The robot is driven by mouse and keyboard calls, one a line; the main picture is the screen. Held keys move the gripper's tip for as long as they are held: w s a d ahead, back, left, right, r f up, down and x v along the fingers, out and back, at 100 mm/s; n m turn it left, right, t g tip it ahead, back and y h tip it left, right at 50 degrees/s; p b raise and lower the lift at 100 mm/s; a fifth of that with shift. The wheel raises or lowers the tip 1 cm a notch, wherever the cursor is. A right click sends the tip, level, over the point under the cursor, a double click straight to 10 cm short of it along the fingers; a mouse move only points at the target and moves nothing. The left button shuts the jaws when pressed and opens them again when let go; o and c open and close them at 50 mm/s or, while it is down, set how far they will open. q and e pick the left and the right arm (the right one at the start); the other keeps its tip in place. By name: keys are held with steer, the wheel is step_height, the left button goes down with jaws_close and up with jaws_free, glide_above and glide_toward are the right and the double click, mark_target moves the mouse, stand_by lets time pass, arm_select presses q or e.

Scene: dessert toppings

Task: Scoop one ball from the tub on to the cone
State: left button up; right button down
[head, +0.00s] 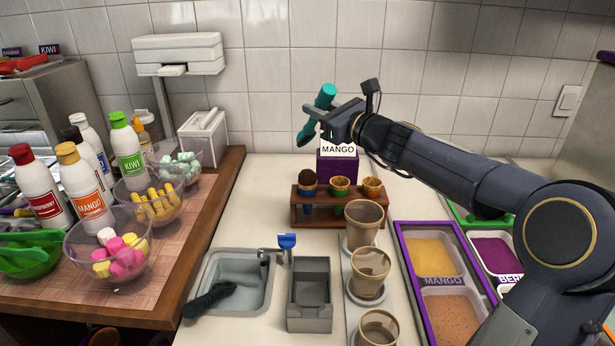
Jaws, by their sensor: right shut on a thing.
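My right gripper (324,116) is raised above the back of the counter, shut on a teal-handled tool (325,96) that looks like the scoop. The tool is tilted, and I cannot tell whether its lower end holds anything. A wooden rack (325,217) below holds three cones: a left one with a dark brown rounded top (307,179), a middle one (340,184) and a right one (373,186). A purple-framed tray at right holds a yellow mango tub (431,256) and a brown tub (455,308). My left gripper is out of view.
A purple box with a mango sign (338,150) stands behind the rack. Clear cups (364,222) line up in front of it. A sink (246,270) holds a dark-handled tool (210,299). Topping bowls (108,262) and bottles (38,188) fill the left. My right arm covers part of the right side.

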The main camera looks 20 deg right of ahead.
step_height(320, 180, up, 3)
steer(key=n+g+y+p, duration=0.2)
steer(key=n+g+p, duration=0.1)
steer(key=p, duration=0.3)
steer(key=n+g+y+p, duration=0.2)
steer(key=n+g+p, duration=0.2)
steer(key=n+p, duration=0.2)
steer(key=n+g+y+p, duration=0.3)
steer(key=n+g+p, duration=0.1)
steer(key=p, duration=0.3)
steer(key=shift+f+n+p, duration=0.15)
steer(key=shift+n+p, duration=0.25)
steer(key=shift+n, duration=0.2)
steer(key=shift+f+n+g, duration=0.15)
steer(key=shift+n+g, duration=0.55)
steer(key=shift+g, duration=0.2)
steer(key=shift+f+n+g, duration=0.2)
steer(key=shift+n+g, duration=0.3)
steer(key=shift+w+r+n+g+h, duration=0.1)
steer(key=shift+n+g+h, duration=0.3)
steer(key=shift+n+g, duration=0.45)
steer(key=shift+r+n+g+h, duration=0.1)
steer(key=shift+n+g+h, duration=0.2)
steer(key=shift+n+g, duration=0.05)
